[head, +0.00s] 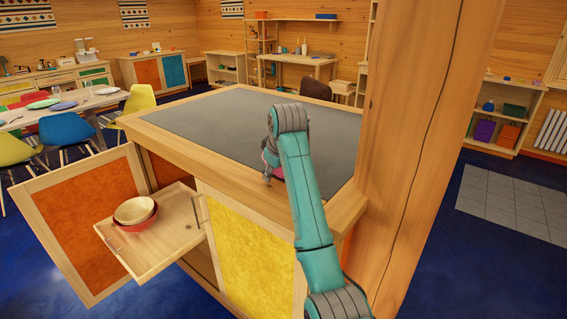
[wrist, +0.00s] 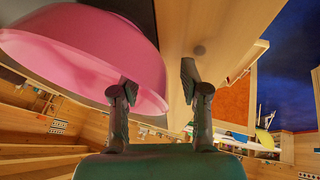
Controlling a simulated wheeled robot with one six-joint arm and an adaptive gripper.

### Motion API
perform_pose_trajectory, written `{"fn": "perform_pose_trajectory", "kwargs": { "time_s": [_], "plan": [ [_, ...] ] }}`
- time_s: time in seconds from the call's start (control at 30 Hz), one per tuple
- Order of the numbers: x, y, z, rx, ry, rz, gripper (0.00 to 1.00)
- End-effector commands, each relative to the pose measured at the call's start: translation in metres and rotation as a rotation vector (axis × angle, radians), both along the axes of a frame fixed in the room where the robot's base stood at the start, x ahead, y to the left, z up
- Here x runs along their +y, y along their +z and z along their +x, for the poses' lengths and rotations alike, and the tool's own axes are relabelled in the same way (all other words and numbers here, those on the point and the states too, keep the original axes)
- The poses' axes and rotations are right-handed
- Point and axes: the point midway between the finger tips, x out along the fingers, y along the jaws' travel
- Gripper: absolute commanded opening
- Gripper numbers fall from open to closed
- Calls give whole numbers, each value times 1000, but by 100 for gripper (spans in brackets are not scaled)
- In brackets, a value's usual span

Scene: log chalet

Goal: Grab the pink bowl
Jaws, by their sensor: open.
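The pink bowl (wrist: 85,55) fills the upper left of the wrist view, partly cut off by the frame. In the head view only a sliver of pink (head: 272,158) shows beside my arm on the counter; the rest is hidden. My gripper (wrist: 157,80) is open at the bowl's side. One finger overlaps the bowl in the picture and the other stands over the wooden edge, with part of the bowl's wall showing between them. I cannot tell whether either finger touches it. In the head view my gripper (head: 268,178) is low over the counter's near edge.
The counter (head: 225,118) has a grey top, otherwise clear. Below it, an open cabinet door (head: 85,195) and a pulled-out shelf (head: 180,225) stick out; the shelf holds a cream bowl (head: 134,210) nested in a red bowl (head: 140,224). A thick wooden post (head: 410,130) stands right of my arm.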

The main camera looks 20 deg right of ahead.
Motion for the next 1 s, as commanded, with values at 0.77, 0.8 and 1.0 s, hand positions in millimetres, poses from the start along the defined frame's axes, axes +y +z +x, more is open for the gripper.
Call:
{"fn": "perform_pose_trajectory", "kwargs": {
  "time_s": [0.77,0.8,1.0],
  "plan": [
    [1,6,0,-2,1,1,0],
    [1,10,1,-2,2,1,0],
    [1,45,1,-4,1,0,0]
  ]
}}
